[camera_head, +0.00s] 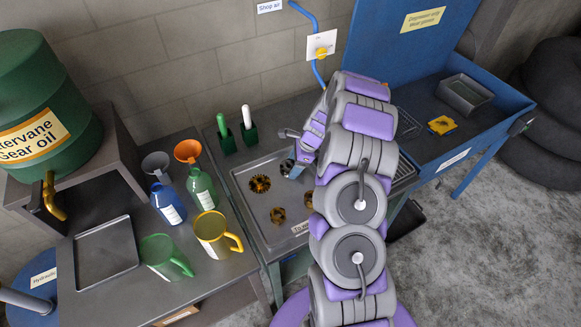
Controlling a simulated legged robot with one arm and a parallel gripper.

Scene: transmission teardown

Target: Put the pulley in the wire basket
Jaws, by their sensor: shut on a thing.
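My gripper (291,152) is at the end of my arm, over the back right of the drain tray (239,204) on the middle bench. It is shut on a small blue-grey part (287,168), which I take to be the pulley; my gripper and wrist hide much of it. I cannot tell whether the part touches the tray.
Brown oily patches or parts (260,184) lie in the tray. Two brush holders (227,144) stand behind it. Bottles, funnels, a green jug (163,257) and a yellow-rimmed jug (213,234) stand left. A yellow object (442,125) lies in the blue station (470,135). My arm hides the bench's right part.

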